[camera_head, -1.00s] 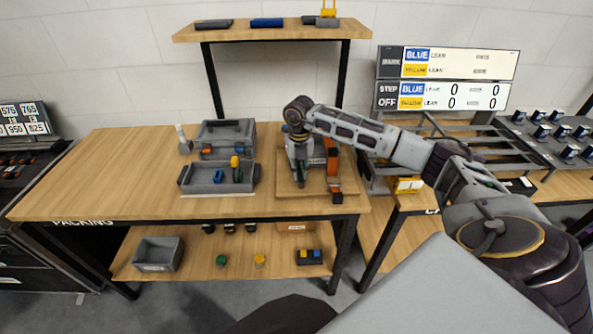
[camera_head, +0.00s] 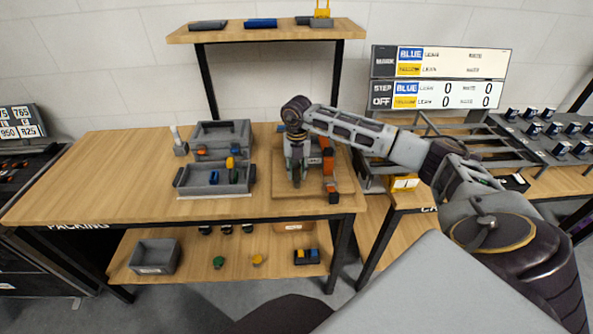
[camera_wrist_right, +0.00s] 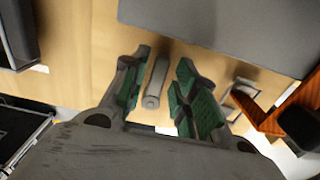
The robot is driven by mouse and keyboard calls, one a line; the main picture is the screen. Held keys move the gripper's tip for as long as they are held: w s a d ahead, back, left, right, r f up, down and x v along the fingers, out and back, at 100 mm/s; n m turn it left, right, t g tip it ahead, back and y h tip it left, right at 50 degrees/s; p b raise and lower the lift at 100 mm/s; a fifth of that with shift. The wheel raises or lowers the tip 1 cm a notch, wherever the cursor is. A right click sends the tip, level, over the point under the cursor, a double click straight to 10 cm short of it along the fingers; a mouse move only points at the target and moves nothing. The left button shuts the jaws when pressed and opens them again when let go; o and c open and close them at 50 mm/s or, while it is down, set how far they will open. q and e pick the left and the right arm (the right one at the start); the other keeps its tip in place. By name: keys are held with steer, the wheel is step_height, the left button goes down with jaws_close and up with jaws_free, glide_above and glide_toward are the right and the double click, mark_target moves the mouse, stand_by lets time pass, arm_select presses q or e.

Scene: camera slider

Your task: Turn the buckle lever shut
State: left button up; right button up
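My right gripper (camera_head: 296,180) points down over the wooden board (camera_head: 310,192) on the packing table. In the right wrist view its green-padded fingers (camera_wrist_right: 157,98) are apart. A grey rounded bar (camera_wrist_right: 156,82) shows between them, with gaps on both sides; I cannot tell whether it is the buckle lever or how high it lies relative to the fingertips. An orange part (camera_head: 328,166) with a black end (camera_head: 334,197) stands right of the gripper; the orange part is also at the right of the wrist view (camera_wrist_right: 268,112). My left gripper is not in view.
A large grey block (camera_wrist_right: 220,30) fills the top of the wrist view. Grey bins (camera_head: 215,178) with small coloured parts stand left of the board. A shelf (camera_head: 265,33) rises behind. The table's left part is clear.

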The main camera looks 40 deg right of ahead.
mark_target(296, 173)
steer(key=shift+r, duration=6)
